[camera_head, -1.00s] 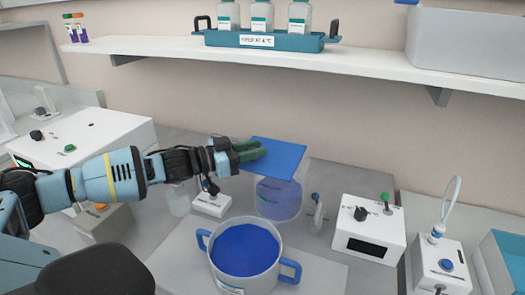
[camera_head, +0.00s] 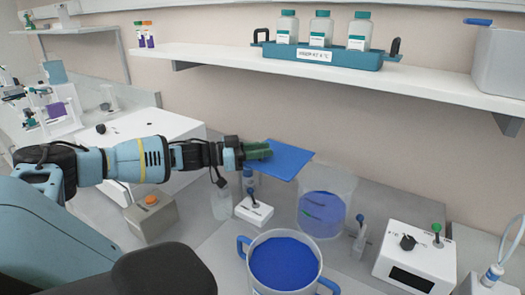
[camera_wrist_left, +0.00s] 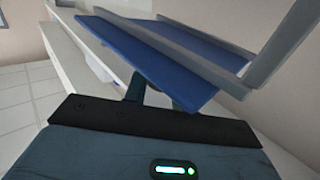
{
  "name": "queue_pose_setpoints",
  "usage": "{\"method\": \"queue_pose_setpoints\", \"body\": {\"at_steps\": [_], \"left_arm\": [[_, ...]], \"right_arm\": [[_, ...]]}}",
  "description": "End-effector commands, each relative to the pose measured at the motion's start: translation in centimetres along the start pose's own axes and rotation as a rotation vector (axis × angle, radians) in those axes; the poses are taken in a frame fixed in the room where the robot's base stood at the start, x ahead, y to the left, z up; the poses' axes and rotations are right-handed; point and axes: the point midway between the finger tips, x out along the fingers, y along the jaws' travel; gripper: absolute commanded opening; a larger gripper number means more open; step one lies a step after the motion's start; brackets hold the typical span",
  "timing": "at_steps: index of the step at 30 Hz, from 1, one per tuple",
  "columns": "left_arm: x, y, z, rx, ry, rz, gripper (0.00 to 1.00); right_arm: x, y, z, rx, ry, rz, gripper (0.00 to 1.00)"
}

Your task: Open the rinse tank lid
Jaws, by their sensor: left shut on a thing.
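The rinse tank (camera_head: 327,203) is a clear round vessel with blue liquid and stands on the bench, its top uncovered. Its flat blue lid (camera_head: 284,163) is up in the air to the left of the tank's mouth, apart from it. My left gripper (camera_head: 259,151), with green fingers, is shut on the lid's left edge. In the left wrist view the lid (camera_wrist_left: 160,70) stretches out beyond my fingers, which are partly hidden under it. My right gripper is not in view.
A white pot with blue handles (camera_head: 283,265) stands in front of the tank. A small switch box (camera_head: 254,211) and a clear bottle (camera_head: 221,203) are to the left. A white control box (camera_head: 415,258) is at right. A shelf (camera_head: 330,75) with bottles runs above.

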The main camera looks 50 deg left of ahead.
Motion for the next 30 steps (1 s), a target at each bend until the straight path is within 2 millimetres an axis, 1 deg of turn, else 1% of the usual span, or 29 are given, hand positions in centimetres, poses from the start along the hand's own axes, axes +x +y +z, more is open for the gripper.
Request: {"method": "queue_pose_setpoints", "body": {"at_steps": [1,5,6,14,17,23,30], "left_arm": [[0.0,0.0,0.1,-0.001,-0.001,0.0,0.27],[0.0,0.0,0.1,-0.001,-0.001,0.0,0.44],[0.0,0.0,0.1,-0.001,-0.001,0.0,0.46],[0.0,0.0,0.0,-0.001,-0.001,0.0,0.46],[-0.4,0.0,0.1,-0.001,-0.004,0.0,0.46],[-2.4,0.0,-0.1,0.0,-0.004,0.0,0.46],[-5.7,0.0,-0.3,0.002,-0.001,-0.001,0.46]], "right_arm": [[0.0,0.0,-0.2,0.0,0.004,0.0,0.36],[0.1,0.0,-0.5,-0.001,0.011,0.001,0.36],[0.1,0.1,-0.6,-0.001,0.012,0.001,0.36],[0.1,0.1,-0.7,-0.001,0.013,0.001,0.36],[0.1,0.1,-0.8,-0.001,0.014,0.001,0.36],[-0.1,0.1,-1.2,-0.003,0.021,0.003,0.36],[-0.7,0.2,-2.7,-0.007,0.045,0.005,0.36]]}}
